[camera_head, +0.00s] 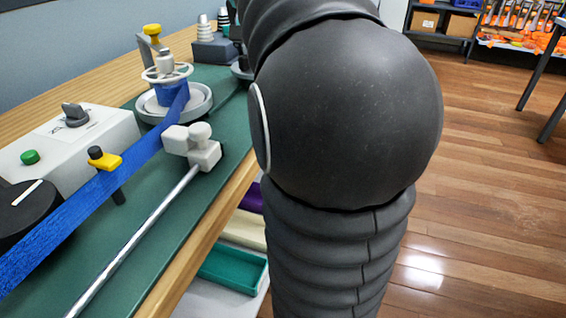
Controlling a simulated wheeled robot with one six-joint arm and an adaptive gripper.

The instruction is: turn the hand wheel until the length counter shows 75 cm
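A white spoked wheel (166,72) sits on top of a reel of blue strap (170,93) on the bench at the left; I cannot be sure it is the hand wheel. A yellow knob (152,30) stands up at its back. The blue strap (85,205) runs from the reel toward the lower left, past a black dial (28,208) with a white line. No length counter reading is visible. My dark arm (345,115) fills the middle and hides part of the bench. My gripper is not in view.
A white box (95,128) with a green button and dark knob stands on the green mat (222,112). A metal rod (135,240) with a pale block (193,145) lies along the bench. A teal tray (232,270) is below. Wooden floor (490,200) is open at right.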

